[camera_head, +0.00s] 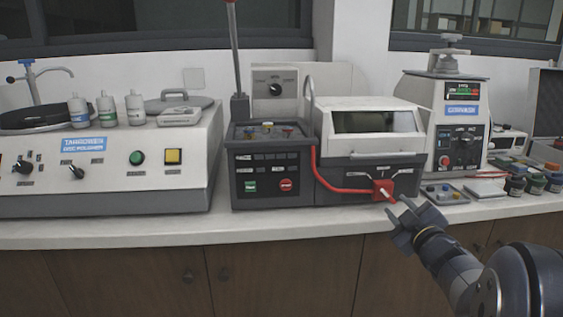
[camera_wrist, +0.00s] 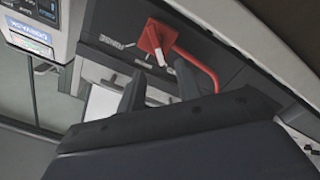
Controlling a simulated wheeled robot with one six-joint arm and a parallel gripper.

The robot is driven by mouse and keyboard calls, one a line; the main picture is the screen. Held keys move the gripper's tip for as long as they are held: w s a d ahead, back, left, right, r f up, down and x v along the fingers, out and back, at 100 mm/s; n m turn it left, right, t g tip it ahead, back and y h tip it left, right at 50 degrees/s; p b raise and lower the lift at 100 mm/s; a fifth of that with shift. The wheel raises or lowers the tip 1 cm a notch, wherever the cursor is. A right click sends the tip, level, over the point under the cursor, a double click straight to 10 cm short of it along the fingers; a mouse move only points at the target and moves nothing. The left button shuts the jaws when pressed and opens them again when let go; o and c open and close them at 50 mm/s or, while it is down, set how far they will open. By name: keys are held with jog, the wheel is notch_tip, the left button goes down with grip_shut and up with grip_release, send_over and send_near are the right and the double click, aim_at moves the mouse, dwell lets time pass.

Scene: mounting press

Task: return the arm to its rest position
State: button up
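My gripper (camera_head: 402,213) is in front of the bench's front edge, at the lower right of the middle machine. In the wrist view its two dark fingers (camera_wrist: 158,88) stand apart with nothing seen between them, so it is open and empty. A red block with a pale lever (camera_head: 384,190) is on the machine's front, just above and left of the fingertips. The red block (camera_wrist: 157,38) also shows beyond the fingers in the wrist view. I cannot tell from these views whether the fingers touch the lever, but they appear apart from it.
The middle machine (camera_head: 367,150) has a red hose and a windowed lid. A white press with a green display (camera_head: 441,125) stands right of it, with a small tray (camera_head: 442,196) and several jars. A polisher (camera_head: 105,165) is at left. Free room lies in front of the cabinets (camera_head: 290,275).

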aim_at(386, 194)
jog(key=w, duration=0.5)
jog(key=shift+w+a, duration=0.15)
jog(key=shift+w, duration=0.15)
jog(key=shift+w+b, duration=0.3)
jog(key=shift+w, duration=0.05)
jog(key=shift+r, duration=0.1)
